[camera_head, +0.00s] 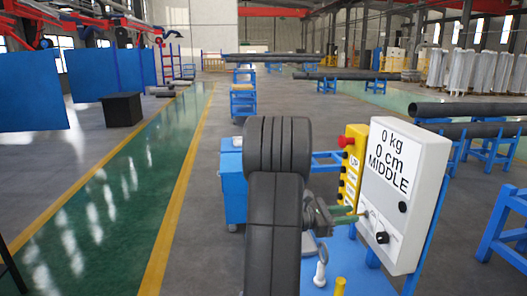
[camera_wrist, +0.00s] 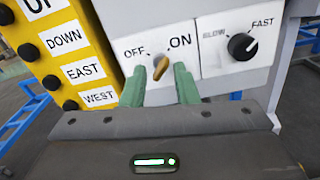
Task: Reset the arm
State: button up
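My gripper (camera_head: 354,214) reaches right from the end of my dark arm toward the white control box (camera_head: 399,190). In the wrist view my gripper (camera_wrist: 160,78) has two green fingers spread apart. The small yellow-brown ON/OFF switch (camera_wrist: 160,67) shows in the gap between them, tilted slightly toward ON. Clear space shows on both sides of the switch; whether the tips reach past its front cannot be told. The box's display reads "0 kg, 0 cm, MIDDLE". A black SLOW/FAST knob (camera_wrist: 242,46) to the right has its mark toward FAST.
A yellow button panel (camera_head: 351,178) with a red top button stands left of the box, close to my gripper. A blue cabinet (camera_head: 233,185) stands left of my arm. Dark pipes (camera_head: 467,110) rest on blue stands at right. The green walkway at left is clear.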

jog(key=s+a+b, duration=0.1)
jog(key=a, duration=0.6)
dwell(0.3)
